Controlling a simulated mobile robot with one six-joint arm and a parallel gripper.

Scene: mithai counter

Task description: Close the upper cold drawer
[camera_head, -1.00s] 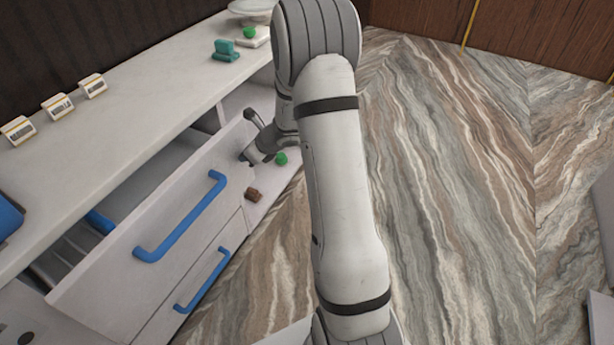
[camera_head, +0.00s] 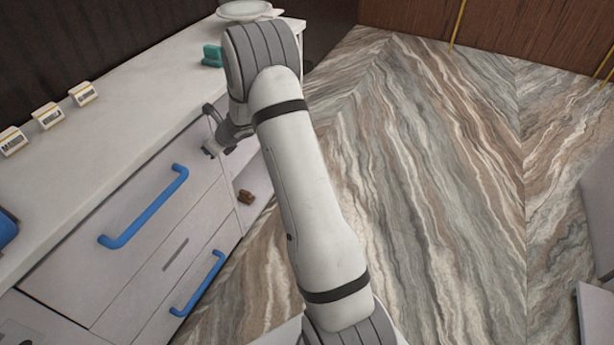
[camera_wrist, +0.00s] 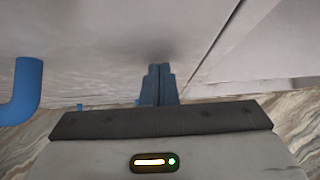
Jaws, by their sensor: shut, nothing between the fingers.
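The upper cold drawer (camera_head: 85,272) is pushed in, its pale front looking flush with the cabinet under the counter and no opening showing above it. Its blue bar handle (camera_head: 143,212) is on that front and also shows at the left in the wrist view (camera_wrist: 22,92). My gripper (camera_head: 209,150) is at the right end of the drawer front, near its upper corner, away from the handle. In the wrist view its fingers (camera_wrist: 158,84) are together and empty, close to the pale front. Whether they touch it I cannot tell.
A lower drawer with a blue handle (camera_head: 198,284) is shut below. The countertop (camera_head: 120,135) carries label stands (camera_head: 47,115), a teal object (camera_head: 212,56) and a white plate (camera_head: 245,10). A brown piece (camera_head: 245,197) lies on an open shelf.

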